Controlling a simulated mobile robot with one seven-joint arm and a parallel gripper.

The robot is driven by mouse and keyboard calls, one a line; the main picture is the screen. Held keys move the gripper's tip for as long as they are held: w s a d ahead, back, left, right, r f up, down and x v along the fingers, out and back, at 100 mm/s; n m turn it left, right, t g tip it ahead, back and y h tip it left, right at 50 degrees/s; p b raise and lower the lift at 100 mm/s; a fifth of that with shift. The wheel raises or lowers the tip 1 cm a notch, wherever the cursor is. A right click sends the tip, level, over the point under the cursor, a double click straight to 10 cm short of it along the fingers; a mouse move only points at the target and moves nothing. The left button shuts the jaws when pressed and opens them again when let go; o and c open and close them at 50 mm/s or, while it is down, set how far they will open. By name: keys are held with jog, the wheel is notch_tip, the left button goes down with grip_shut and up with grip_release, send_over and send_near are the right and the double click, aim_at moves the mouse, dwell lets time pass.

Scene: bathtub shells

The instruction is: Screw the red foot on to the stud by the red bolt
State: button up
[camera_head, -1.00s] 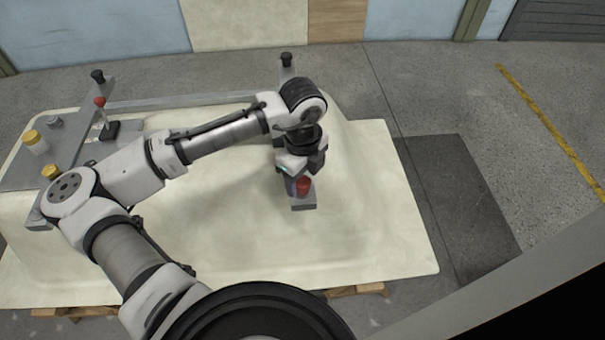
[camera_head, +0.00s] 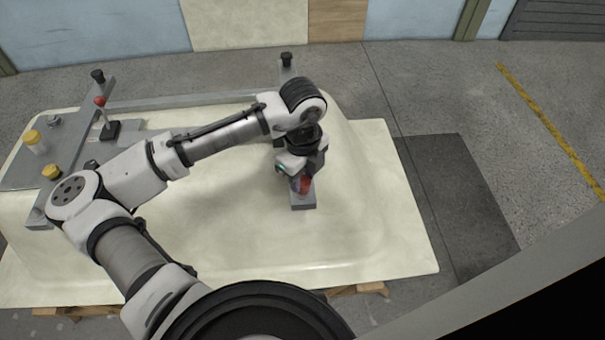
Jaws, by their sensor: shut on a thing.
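The red foot (camera_head: 304,185) is between the fingers of my gripper (camera_head: 301,185), which is shut on it. The gripper points down over the near right part of the cream tub shell. Just below the foot is the end of a grey metal bar (camera_head: 304,201) that lies over the shell. Whether the foot touches the bar cannot be told.
The cream tub shell (camera_head: 376,235) rests on wooden pallet pieces (camera_head: 357,290). A frame with black knobs (camera_head: 287,59) spans the back. The shell's right side is clear.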

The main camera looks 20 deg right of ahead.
jog(key=m, duration=0.6)
jog(key=shift+b, duration=0.3)
jog(key=m, duration=0.3)
jog(key=shift+f+m+b, duration=0.1)
jog(key=shift+m+b, duration=0.25)
jog(key=shift+m, duration=0.05)
jog(key=m, duration=0.3)
jog(key=o, duration=1.1)
jog(key=shift+c, duration=0.7)
